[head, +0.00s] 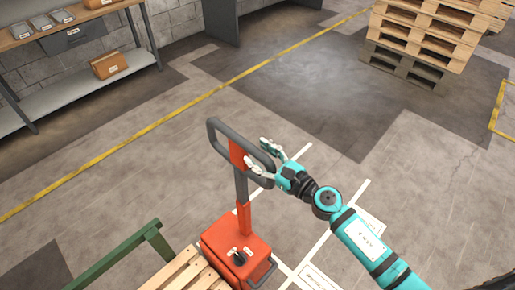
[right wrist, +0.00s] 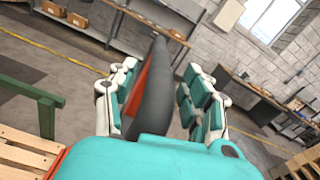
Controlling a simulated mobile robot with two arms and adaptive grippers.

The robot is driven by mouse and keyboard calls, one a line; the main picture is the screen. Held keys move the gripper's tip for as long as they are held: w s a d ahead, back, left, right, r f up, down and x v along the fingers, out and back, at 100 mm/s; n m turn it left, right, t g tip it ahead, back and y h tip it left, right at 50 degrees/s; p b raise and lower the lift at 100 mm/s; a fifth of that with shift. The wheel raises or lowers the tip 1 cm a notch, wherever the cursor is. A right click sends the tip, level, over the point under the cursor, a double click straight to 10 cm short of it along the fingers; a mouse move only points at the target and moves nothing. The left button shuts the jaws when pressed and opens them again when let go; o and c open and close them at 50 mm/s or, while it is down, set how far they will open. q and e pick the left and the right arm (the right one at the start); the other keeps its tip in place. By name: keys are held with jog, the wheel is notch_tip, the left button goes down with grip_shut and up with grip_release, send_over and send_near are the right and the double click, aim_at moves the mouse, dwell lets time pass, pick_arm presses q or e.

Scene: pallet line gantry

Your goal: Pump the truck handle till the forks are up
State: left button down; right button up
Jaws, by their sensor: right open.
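The pallet truck's handle (head: 213,139) is a dark grey loop with an orange centre on an orange post. It stands nearly upright above the orange truck body (head: 233,246). My right gripper (head: 262,160) is at the right side of the loop, its fingers open around the grip. In the right wrist view the dark grip (right wrist: 153,85) runs between the two open fingers of the gripper (right wrist: 160,98); I cannot tell if they touch it. The forks are hidden, and a wooden pallet (head: 186,272) shows beside the truck body. My left gripper is not in view.
A green rail (head: 117,254) stands left of the truck. A shelf bench (head: 70,92) with boxes is at the upper left. Stacked pallets (head: 432,38) stand at the upper right. The floor between, with a yellow line (head: 120,143), is clear.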

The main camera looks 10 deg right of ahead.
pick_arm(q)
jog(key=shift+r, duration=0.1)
pick_arm(e)
jog(key=shift+w+a, duration=0.3)
jog(key=shift+w, duration=0.1)
